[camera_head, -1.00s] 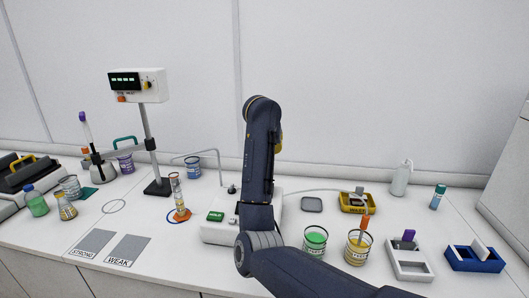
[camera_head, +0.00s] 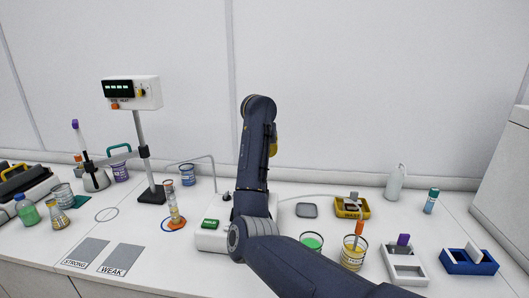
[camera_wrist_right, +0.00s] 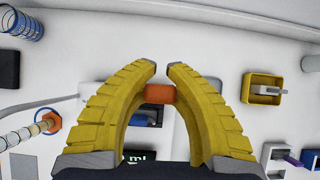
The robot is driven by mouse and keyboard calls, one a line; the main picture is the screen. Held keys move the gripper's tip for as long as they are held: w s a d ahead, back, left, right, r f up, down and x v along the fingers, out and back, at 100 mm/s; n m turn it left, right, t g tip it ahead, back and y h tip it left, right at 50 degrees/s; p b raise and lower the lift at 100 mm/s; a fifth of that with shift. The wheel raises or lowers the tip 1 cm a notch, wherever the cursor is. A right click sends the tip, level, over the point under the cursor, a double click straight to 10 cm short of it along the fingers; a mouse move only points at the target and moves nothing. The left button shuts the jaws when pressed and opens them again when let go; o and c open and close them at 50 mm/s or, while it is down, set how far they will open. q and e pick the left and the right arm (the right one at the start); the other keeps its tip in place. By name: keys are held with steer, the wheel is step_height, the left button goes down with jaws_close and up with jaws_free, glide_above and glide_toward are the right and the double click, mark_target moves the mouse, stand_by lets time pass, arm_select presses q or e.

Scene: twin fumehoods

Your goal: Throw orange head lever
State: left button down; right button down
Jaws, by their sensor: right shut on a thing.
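The orange lever head (camera_wrist_right: 160,94) is a small orange block between the fingertips of my right gripper (camera_wrist_right: 160,72) in the right wrist view. The yellow fingers are curved around it and shut on it from both sides. Below it a dark slot shows in the white device, with a green display at the bottom edge. In the head view the white device (camera_head: 208,240) stands mid-bench, largely behind my right arm. The lever is hidden there, and only a little yellow of the gripper (camera_head: 273,146) shows. My left gripper is not in view.
A graduated cylinder (camera_head: 173,203) on an orange base stands left of the device, near a stand with a control box (camera_head: 132,93). To the right are a green beaker (camera_head: 311,241), a yellow beaker (camera_head: 352,252), and a yellow tray (camera_head: 352,210). STRONG and WEAK pads lie front left.

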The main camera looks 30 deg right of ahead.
steer(key=shift+d+r, duration=0.15)
steer(key=shift+r, duration=0.6)
steer(key=c, duration=1.5)
jaws_free()
steer(key=o, duration=0.5)
steer(key=shift+f, duration=0.25)
steer(key=shift+c, duration=0.2)
steer(key=shift+a, duration=0.2)
steer(key=v, duration=1.2)
